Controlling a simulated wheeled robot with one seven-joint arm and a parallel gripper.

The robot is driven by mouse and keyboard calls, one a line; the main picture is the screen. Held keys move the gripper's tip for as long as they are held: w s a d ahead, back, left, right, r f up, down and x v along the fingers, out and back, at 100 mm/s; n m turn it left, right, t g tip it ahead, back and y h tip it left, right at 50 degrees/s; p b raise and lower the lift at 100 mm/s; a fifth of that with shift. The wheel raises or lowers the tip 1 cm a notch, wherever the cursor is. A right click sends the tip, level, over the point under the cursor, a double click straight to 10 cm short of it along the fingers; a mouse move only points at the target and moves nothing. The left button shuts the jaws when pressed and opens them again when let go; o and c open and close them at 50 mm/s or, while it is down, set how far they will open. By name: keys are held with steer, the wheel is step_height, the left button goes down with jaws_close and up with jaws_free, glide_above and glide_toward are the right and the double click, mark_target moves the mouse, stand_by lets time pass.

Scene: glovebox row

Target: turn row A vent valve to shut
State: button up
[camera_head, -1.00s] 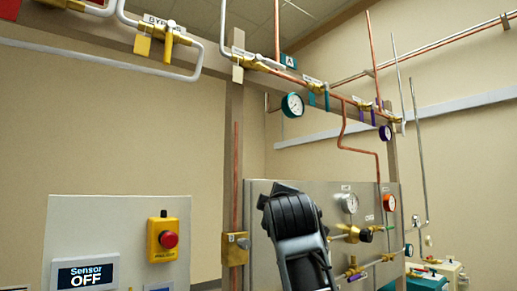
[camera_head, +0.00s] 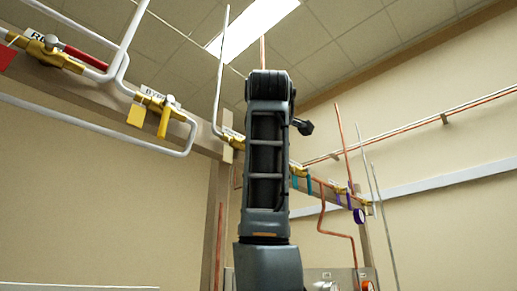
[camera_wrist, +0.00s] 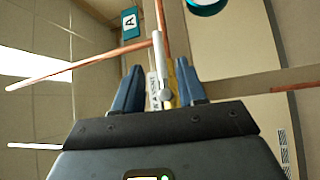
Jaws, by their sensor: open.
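The row A vent valve shows in the wrist view as a brass body (camera_wrist: 172,84) with a pale lever (camera_wrist: 157,50) and a small white label (camera_wrist: 153,92) that seems to read "A VENT". My gripper (camera_wrist: 160,78) is open, with one blue finger on each side of the valve in that view. I cannot tell whether a finger touches it or how deep it sits between them. In the head view my raised arm covers the middle of row A, and my fingers are hidden. A brass valve (camera_head: 232,139) shows just left of my arm.
A teal "A" sign (camera_wrist: 130,23) and a teal-rimmed gauge (camera_wrist: 207,4) are close by in the wrist view. A copper pipe (camera_wrist: 88,62) crosses there. In the head view the bypass valve (camera_head: 155,100) and another brass valve (camera_head: 45,50) are at the left, with white pipes (camera_head: 120,115).

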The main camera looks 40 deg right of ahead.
steer(key=p+x, duration=0.2)
steer(key=x, duration=0.5)
steer(key=shift+w+d+p, duration=0.2)
steer(key=shift+p, duration=0.15)
jaws_close()
stand_by(0.3)
